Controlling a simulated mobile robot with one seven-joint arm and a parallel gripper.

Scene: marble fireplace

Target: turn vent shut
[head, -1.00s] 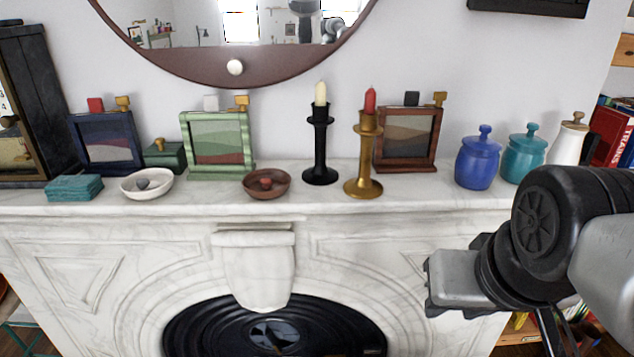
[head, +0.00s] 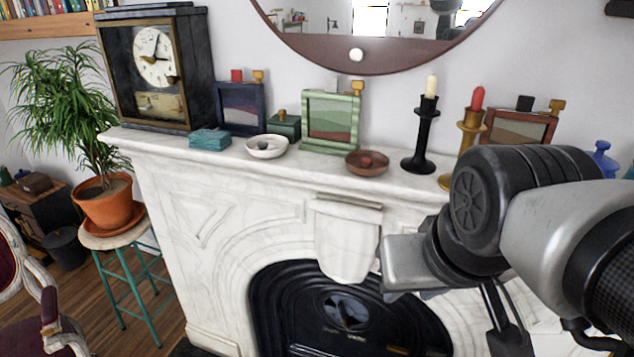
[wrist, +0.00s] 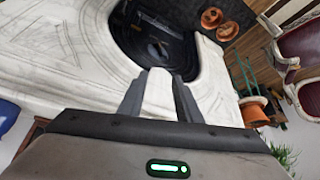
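The vent (head: 345,311) is a dark round fitting with a shiny centre, set in the upper part of the black arched fireplace insert (head: 283,300). The insert (wrist: 182,52) also shows in the wrist view, where the vent (wrist: 160,48) is small and its handle position is unclear. My gripper (wrist: 161,82) is open and empty, with white marble behind the gap between its fingers. It points toward the fireplace and is apart from the vent. In the head view my arm is right of the vent, and the fingers cannot be made out clearly.
The marble mantel (head: 235,165) carries a clock (head: 155,65), picture frames, bowls and candlesticks (head: 423,135). A potted plant (head: 105,205) stands on a teal stool (head: 135,285) at left, near a red chair (head: 45,335). Floor between stool and chair is partly clear.

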